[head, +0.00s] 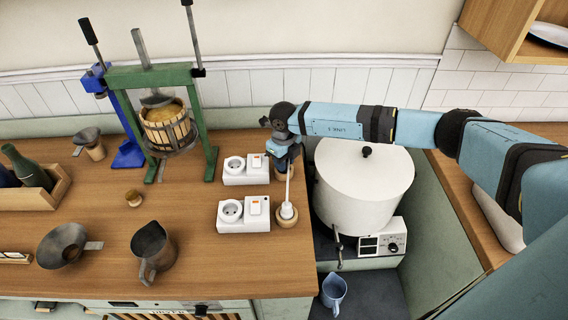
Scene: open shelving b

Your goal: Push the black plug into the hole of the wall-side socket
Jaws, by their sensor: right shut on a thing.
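The wall-side socket (234,165) is the round recess in the farther white block, which also has an orange-marked switch. My right gripper (283,158) points down just right of this block, over a small wooden holder (281,175). It is shut on what seems to be the black plug, which is mostly hidden by the fingers. I cannot tell whether the plug is clear of the holder. The wall-side socket's face shows no plug in it. My left gripper is not in view.
A nearer socket block (231,211) stands in front, with a white plug (287,210) in a wooden holder beside it. A large white pot (365,185) stands right of the counter edge. A green-framed press (196,110) stands behind left. A metal jug (152,248) is at the front.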

